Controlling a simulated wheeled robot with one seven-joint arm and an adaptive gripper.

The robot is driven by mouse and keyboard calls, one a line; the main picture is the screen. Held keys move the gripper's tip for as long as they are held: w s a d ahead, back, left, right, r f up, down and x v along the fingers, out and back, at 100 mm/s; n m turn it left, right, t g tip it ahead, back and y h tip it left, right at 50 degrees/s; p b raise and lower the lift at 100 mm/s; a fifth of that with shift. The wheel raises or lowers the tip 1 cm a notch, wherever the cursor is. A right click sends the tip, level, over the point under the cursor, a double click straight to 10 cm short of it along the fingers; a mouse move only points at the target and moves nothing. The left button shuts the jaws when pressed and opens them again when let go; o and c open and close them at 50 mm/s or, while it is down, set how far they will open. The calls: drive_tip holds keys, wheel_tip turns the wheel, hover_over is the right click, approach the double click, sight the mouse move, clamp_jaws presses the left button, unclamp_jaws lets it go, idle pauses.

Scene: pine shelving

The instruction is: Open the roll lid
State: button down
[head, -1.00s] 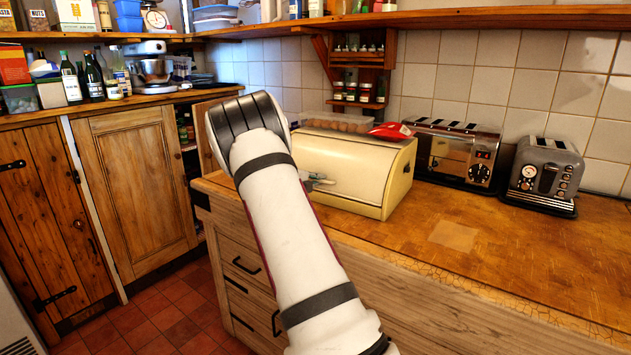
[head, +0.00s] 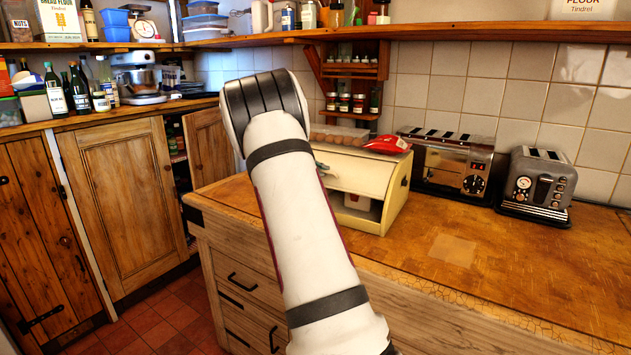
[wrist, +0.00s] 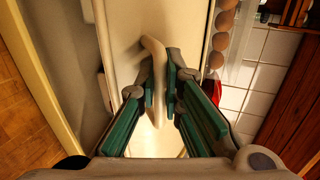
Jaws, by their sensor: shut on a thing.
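The cream bread bin (head: 396,196) stands on the wooden counter, partly behind my arm in the head view. Its roll lid (head: 362,174) is partly raised, with a dark gap and some pale contents showing beneath it at the front. In the wrist view the lid's pale handle (wrist: 154,62) stands between the two teal-padded fingers of my gripper (wrist: 160,88), which is shut on it. In the head view my arm hides most of the gripper; only a small teal part shows beside the lid.
A red packet (head: 387,145) and eggs (head: 340,134) lie on top of the bin. A chrome toaster (head: 455,165) and a grey toaster (head: 540,183) stand to its right. The front right of the counter (head: 500,260) is clear. A shelf (head: 450,29) runs above.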

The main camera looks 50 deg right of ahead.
drive_tip(key=shift+d+r, duration=0.2)
drive_tip(key=shift+r, duration=0.1)
drive_tip(key=c, duration=1.7)
unclamp_jaws()
drive_tip(key=shift+f, duration=0.1)
drive_tip(key=shift+a, duration=0.15)
drive_tip(key=v, duration=1.1)
drive_tip(key=shift+a, duration=0.35)
